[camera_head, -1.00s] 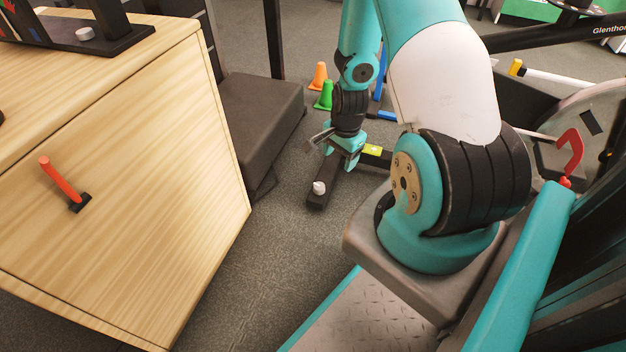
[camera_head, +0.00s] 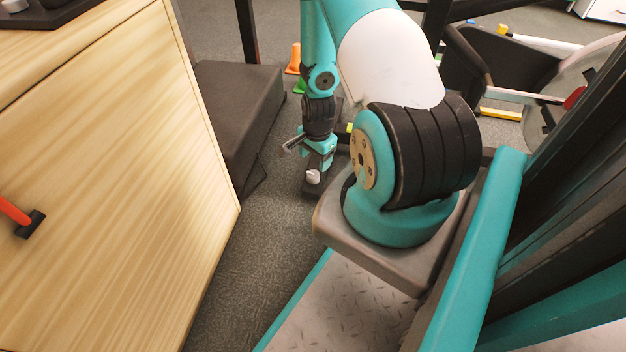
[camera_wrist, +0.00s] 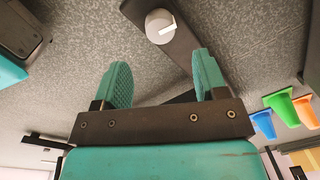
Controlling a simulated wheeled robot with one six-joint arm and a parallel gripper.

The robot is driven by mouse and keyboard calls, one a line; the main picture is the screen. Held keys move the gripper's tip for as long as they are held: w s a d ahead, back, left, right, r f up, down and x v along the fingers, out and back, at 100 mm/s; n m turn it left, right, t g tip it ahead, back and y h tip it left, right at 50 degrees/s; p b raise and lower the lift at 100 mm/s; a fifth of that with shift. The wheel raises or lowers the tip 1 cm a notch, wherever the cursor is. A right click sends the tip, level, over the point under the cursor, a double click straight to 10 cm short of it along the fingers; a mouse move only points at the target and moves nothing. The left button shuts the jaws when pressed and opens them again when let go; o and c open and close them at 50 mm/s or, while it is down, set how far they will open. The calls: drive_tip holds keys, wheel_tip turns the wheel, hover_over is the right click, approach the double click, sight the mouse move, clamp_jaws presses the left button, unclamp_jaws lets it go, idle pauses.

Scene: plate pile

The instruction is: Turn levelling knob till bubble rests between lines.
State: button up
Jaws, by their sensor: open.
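The levelling knob (camera_head: 313,177) is a small pale round knob on a dark beam low over the floor. In the wrist view the knob (camera_wrist: 158,27) has a white pointer mark and lies beyond the fingertips, roughly between their lines. My gripper (camera_head: 318,152) hangs above and just behind the knob in the head view. Its two teal fingers (camera_wrist: 162,68) are apart with nothing between them. A small yellow-green patch (camera_head: 349,128), perhaps the level vial, shows behind my gripper, mostly hidden. The bubble and its lines cannot be made out.
A wooden cabinet (camera_head: 120,190) with a red handle (camera_head: 14,212) stands at left. A dark padded block (camera_head: 238,105) lies behind it. Orange (camera_head: 293,60) and green cones stand beyond my gripper. A plate-loaded machine (camera_head: 560,95) is at right. Grey floor is clear between cabinet and my base.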

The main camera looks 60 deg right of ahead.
sight(314, 174)
drive_tip(key=f+b, duration=0.2)
drive_tip(key=f, duration=0.1)
drive_tip(key=f+b, duration=0.1)
drive_tip(key=f, duration=0.3)
drive_tip(key=shift+w+f+b, duration=0.2)
drive_tip(key=shift+f+b, duration=0.05)
drive_tip(key=shift+b, duration=0.15)
drive_tip(key=c, duration=0.9)
